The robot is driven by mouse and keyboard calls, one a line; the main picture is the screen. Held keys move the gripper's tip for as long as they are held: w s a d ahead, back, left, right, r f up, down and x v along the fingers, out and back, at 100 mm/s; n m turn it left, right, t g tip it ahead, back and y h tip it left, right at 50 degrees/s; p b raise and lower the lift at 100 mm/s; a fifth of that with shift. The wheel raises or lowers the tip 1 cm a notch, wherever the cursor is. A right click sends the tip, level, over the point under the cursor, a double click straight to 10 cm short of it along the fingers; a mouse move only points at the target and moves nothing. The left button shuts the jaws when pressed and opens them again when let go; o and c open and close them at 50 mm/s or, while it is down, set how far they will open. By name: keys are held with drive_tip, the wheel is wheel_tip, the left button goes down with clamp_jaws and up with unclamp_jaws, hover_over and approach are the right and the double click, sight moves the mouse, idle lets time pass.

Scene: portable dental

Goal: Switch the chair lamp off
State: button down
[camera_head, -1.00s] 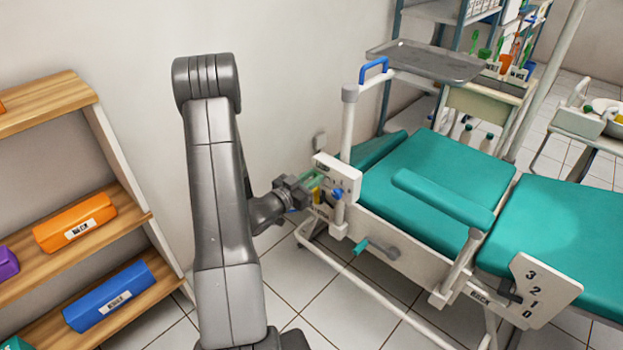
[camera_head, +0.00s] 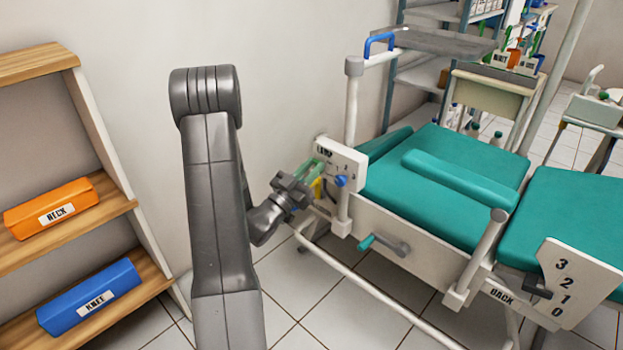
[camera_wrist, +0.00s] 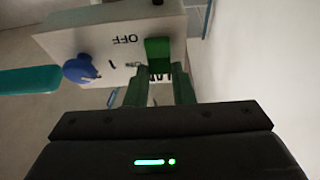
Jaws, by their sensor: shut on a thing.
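The white panel marked LAMP (camera_head: 350,160) is on the side of the teal chair, at its near left end. A blue knob (camera_head: 341,181) is on its face. In the head view my gripper (camera_head: 308,186) reaches the panel's left side. The exact grip contact is partly hidden.
A teal-handled crank (camera_head: 385,243) juts from the chair's side below the panel. A number plate (camera_head: 566,283) is at right. Shelves with orange (camera_head: 52,207) and blue (camera_head: 90,298) boxes stand at left.

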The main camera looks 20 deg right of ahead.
drive_tip(key=shift+h+b, duration=0.3)
drive_tip(key=shift+h, duration=0.1)
drive_tip(key=c, duration=1.2)
unclamp_jaws()
drive_tip(key=shift+c, duration=0.2)
drive_tip(key=p+v, duration=0.1)
drive_tip(key=v, duration=1.3)
drive_tip(key=shift+p, duration=0.3)
drive_tip(key=shift+r, duration=0.1)
